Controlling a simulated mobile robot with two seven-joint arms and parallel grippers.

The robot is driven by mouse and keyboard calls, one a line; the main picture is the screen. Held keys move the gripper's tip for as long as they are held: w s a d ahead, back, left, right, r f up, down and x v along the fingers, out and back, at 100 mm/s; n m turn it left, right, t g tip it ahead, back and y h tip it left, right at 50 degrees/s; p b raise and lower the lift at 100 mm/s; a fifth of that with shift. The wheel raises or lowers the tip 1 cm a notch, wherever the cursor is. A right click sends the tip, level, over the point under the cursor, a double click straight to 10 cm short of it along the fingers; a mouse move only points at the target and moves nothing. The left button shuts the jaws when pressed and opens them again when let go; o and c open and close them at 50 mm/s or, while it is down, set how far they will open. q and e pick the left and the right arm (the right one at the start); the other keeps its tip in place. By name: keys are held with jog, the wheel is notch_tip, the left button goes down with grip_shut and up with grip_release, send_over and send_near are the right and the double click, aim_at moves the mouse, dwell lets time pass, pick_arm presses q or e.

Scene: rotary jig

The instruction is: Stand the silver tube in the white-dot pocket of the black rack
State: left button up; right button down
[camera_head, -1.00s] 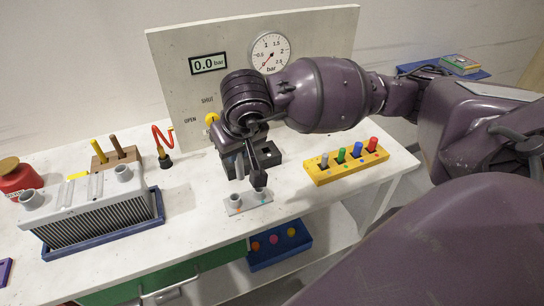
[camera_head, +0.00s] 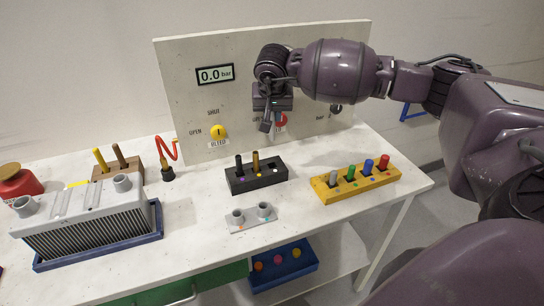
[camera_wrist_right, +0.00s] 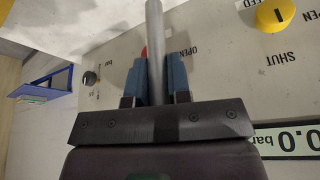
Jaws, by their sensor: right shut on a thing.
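My right gripper (camera_head: 267,122) is in front of the upright panel, above and behind the black rack (camera_head: 258,182). It is shut on the silver tube (camera_wrist_right: 155,45), which stands out between the blue-grey fingers in the right wrist view. In the head view I cannot make out the tube clearly. The black rack holds a black peg (camera_head: 239,164) at the left and a brown peg (camera_head: 255,162) near the middle. A small white dot (camera_head: 275,171) shows towards its right end, where no peg stands. My left gripper is not in view.
A grey plate with two sockets (camera_head: 250,219) lies in front of the rack. A yellow rack with coloured pegs (camera_head: 326,193) stands at right, a finned grey block on a blue tray (camera_head: 95,252) at left. The panel (camera_head: 345,65) stands behind, with a yellow knob (camera_head: 218,132).

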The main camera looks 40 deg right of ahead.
notch_tip(320, 180, down, 14)
jog(key=shift+r, duration=0.25)
dwell(0.3)
jog(key=shift+f, duration=0.1)
jog(key=c, duration=1.1)
grip_release()
jog(key=shift+o, duration=0.2)
jog(key=shift+r, duration=0.3)
jog(key=v, duration=1.1)
jog(key=shift+s+a+r, duration=0.2)
jog(key=shift+r, duration=0.1)
